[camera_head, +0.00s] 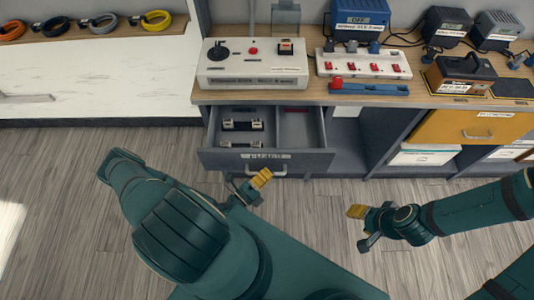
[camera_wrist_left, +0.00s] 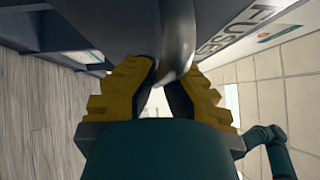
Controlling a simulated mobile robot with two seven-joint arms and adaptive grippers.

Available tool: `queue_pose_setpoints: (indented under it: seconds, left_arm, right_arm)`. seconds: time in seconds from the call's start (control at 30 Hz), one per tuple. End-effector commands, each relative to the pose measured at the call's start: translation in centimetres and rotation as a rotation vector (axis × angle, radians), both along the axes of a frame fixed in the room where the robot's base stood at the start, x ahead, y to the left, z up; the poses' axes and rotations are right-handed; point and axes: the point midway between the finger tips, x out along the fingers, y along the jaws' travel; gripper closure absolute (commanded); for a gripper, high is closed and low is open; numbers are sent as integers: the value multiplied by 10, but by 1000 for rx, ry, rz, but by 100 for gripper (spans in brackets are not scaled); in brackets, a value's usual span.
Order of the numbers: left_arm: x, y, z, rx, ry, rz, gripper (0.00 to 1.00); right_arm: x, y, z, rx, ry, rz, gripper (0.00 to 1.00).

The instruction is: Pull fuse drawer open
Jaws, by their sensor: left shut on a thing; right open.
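The grey fuse drawer (camera_head: 318,159) under the bench is pulled out, with its inside showing from above. Several dark fuse-like pieces with pale ends (camera_head: 242,125) lie in its left compartment. The right compartment has a small red thing (camera_head: 297,109) at the back. My left gripper (camera_head: 263,178) is at the drawer front, below its label. In the left wrist view its yellow fingers (camera_wrist_left: 165,88) are shut on the curved metal handle (camera_wrist_left: 178,38). My right gripper (camera_head: 362,222) is open and empty, over the floor to the right of the drawer.
On the bench above stand a white control box (camera_head: 253,75), a white strip with red switches (camera_head: 362,65) and a blue box (camera_head: 360,18). An orange drawer front (camera_head: 465,127) is at right. Open wooden floor (camera_head: 310,210) lies before the bench.

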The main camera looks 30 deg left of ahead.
Motion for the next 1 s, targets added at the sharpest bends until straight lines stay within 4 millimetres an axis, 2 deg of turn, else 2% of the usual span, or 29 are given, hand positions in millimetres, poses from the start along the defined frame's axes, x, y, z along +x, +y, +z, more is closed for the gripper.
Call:
queue_pose_setpoints:
  seconds: [0.1,0.3,0.83,0.87,0.9,0.93,1.0]
  left_arm:
    - [-17,-13,3,-7,-4,-5,100]
    - [-34,-25,2,-7,-5,-6,100]
    - [-41,-28,2,-6,-5,-7,100]
    - [-41,-28,2,-6,-5,-7,80]
    - [-41,-28,2,-5,-5,-5,65]
    - [-41,-28,2,-5,-4,-5,58]
    - [-41,-27,1,-3,-4,-4,58]
  right_arm:
    - [1,0,3,0,-2,-2,53]
    - [2,0,5,-1,-4,-4,53]
    - [2,0,5,-1,-5,-4,53]
    - [2,0,5,-1,-5,-4,53]
    - [2,0,5,-1,-5,-4,53]
    - [2,0,5,-1,-5,-4,53]
    - [2,0,5,-1,-5,-4,53]
